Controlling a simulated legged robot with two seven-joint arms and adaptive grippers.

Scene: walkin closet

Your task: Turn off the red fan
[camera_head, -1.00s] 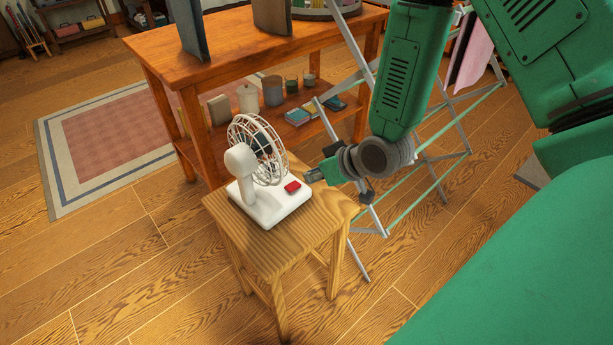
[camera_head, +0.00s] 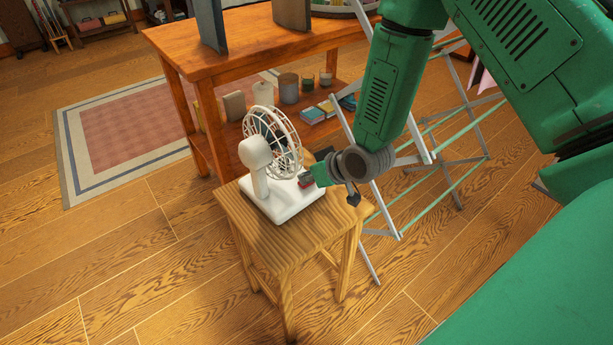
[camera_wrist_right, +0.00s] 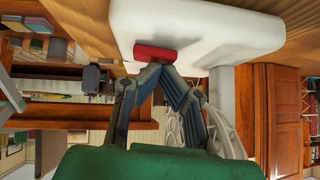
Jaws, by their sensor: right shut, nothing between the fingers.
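A small white fan (camera_head: 270,150) stands upright on a wooden stool; its body is white and not red. A red switch (camera_wrist_right: 155,52) sits on its white base (camera_wrist_right: 215,35). My right gripper (camera_head: 310,180) reaches in from the right, low over the right side of the base. In the right wrist view its two fingertips (camera_wrist_right: 160,66) are shut together with nothing between them. They are at the edge of the switch and seem to touch it. In the head view the gripper mostly hides the switch. My left gripper is not in view.
The stool (camera_head: 290,240) has bare wood in front of the fan. An orange-brown table (camera_head: 265,38) with a lower shelf of jars and books stands behind. A metal folding rack (camera_head: 440,150) is close to my right arm. A rug (camera_head: 120,135) lies at left on open floor.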

